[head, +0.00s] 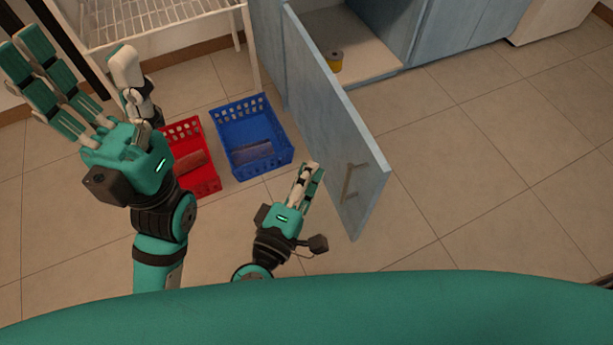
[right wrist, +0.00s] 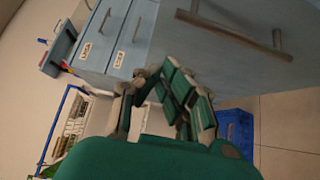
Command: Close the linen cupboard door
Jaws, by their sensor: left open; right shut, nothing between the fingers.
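The cupboard's blue-grey door (head: 325,115) stands wide open in the head view, sticking out from the cupboard (head: 390,30) over the floor. Its bar handle (head: 350,183) is near the free edge. My right gripper (head: 311,172) is shut and empty, just left of the door near the handle end; I cannot tell whether it touches. In the right wrist view, a bar handle (right wrist: 235,32) on a blue-grey panel lies above my right fingers (right wrist: 172,88), apart from them. My left gripper (head: 78,55) is open and empty, raised at the left.
A blue basket (head: 250,112) and a red basket (head: 207,165) stand on the floor left of the door, each holding something. A white wire rack (head: 150,15) is behind them. A yellow item (head: 335,60) sits inside the cupboard. Tiled floor to the right is clear.

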